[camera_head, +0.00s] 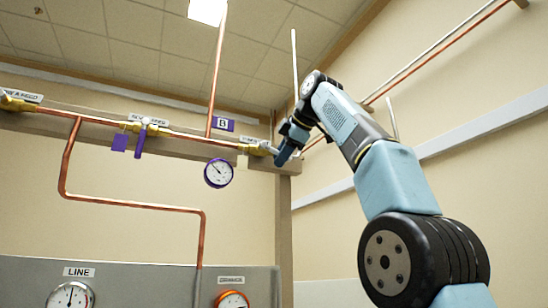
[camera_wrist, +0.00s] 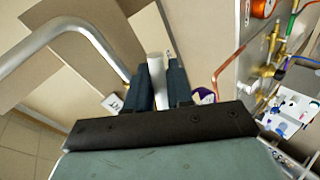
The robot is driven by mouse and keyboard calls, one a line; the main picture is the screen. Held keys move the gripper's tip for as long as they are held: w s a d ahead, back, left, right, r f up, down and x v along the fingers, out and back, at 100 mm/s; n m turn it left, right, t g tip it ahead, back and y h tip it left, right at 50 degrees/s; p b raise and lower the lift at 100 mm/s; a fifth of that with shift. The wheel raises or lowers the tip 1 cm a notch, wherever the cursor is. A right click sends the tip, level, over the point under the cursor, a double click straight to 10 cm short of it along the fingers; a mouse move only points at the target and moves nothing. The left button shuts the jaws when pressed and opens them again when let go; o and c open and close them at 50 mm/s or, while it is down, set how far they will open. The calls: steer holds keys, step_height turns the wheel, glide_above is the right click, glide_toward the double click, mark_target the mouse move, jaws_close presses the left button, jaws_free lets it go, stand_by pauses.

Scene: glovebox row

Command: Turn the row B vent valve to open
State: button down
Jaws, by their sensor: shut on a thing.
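The row B pipe carries a purple tag lettered B (camera_head: 222,124). At its right end is a brass valve (camera_head: 254,149), under a small label (camera_head: 252,140) that I cannot fully read; I take it to be the vent valve. My gripper (camera_head: 286,151) is at this valve's right side and covers part of it. In the wrist view, my gripper (camera_wrist: 160,88) is shut on a pale grey lever (camera_wrist: 156,68) that stands between the two dark fingers. The lever's lower part is hidden by the gripper body. I cannot tell the valve's position.
A purple-rimmed gauge (camera_head: 218,173) hangs left of the valve. Further left is another valve with a purple handle (camera_head: 140,140) and a purple tag (camera_head: 119,142). A copper pipe (camera_head: 216,80) rises nearby. Below are a line gauge (camera_head: 71,296) and an orange-rimmed gauge (camera_head: 232,299).

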steer(key=shift+s, duration=0.15)
steer(key=c, duration=1.4)
jaws_free()
steer(key=shift+c, duration=0.2)
steer(key=shift+o, duration=0.8)
steer(key=shift+s+r, duration=0.1)
steer(key=shift+s, duration=0.1)
steer(key=shift+o, duration=0.5)
steer(key=shift+w, duration=0.1)
